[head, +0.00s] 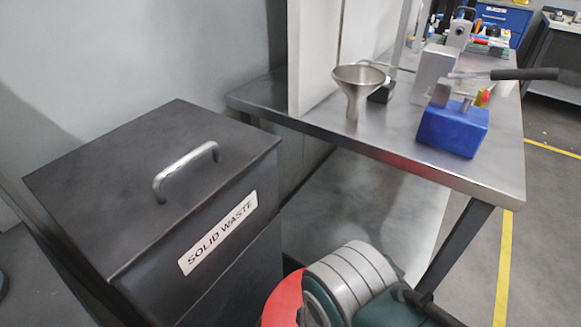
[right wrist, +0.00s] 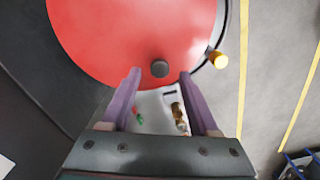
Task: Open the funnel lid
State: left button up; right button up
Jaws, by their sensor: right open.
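A large round red lid (right wrist: 130,35) fills the top of the right wrist view, with a dark round knob (right wrist: 159,68) near its lower edge. In the head view a part of the red lid (head: 282,302) shows at the bottom, mostly hidden behind my right arm. My right gripper (right wrist: 160,78) is open, with its two purple fingers pointing towards the lid. The knob appears between the fingertips, and no contact shows. I cannot tell the distance from the fingertips to the knob. My left gripper is in neither view.
A yellow knob (right wrist: 218,60) sits at the lid's right edge. A dark solid waste bin (head: 120,190) with a metal handle stands at left. The steel table (head: 400,135) carries a metal funnel (head: 358,90) and a blue device (head: 453,128). Open floor lies right.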

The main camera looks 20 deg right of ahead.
jog(key=shift+f+b, duration=0.4)
jog(key=shift+f, duration=0.8)
grip_shut()
dwell(0.6)
